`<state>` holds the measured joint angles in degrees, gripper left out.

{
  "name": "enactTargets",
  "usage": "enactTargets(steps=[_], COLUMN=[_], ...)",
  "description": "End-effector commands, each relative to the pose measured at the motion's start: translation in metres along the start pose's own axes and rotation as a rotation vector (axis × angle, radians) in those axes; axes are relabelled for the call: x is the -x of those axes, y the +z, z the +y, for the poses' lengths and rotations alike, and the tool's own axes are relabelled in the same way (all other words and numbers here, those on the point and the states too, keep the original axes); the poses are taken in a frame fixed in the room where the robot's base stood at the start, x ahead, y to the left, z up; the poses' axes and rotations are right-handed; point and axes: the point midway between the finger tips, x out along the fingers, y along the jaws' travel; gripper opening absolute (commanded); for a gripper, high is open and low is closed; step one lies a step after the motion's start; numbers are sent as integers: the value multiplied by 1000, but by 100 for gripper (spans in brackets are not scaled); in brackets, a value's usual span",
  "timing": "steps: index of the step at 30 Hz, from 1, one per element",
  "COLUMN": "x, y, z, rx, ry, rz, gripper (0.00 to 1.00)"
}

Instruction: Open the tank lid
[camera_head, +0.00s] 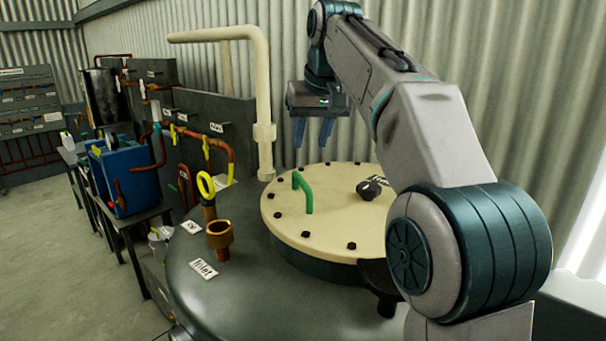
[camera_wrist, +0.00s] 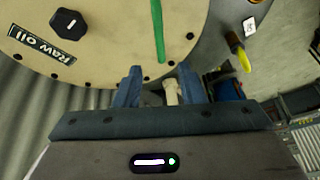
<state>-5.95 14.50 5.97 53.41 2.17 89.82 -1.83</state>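The tank lid (camera_head: 330,222) is a round cream disc with black bolts around its rim, lying flat and closed on the dark grey tank (camera_head: 215,280). A green handle (camera_head: 304,192) stands on the lid's left part, and a black knob (camera_head: 368,190) is to its right. My gripper (camera_head: 312,140) is above the lid's far edge, apart from the handle, with its two blue fingers spread and nothing between them. In the wrist view the gripper (camera_wrist: 160,88) points at the lid's rim, with the green handle (camera_wrist: 157,30) ahead of the fingertips. A "Raw oil" label (camera_wrist: 42,45) is on the lid.
A brass inlet funnel (camera_head: 220,236) and a yellow-ringed fitting (camera_head: 206,186) stand on the tank left of the lid. A cream pipe (camera_head: 262,90) rises behind it. Blue machinery (camera_head: 125,172) is further left. Space above the handle is clear.

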Motion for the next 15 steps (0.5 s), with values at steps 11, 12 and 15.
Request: enactTargets(steps=[11,12,15], x=[-79,-85,-96], y=[1,1,0], z=[0,0,0], rx=[0,0,0], ry=[0,0,0], rz=[-3,-2,-1], gripper=[36,36,36])
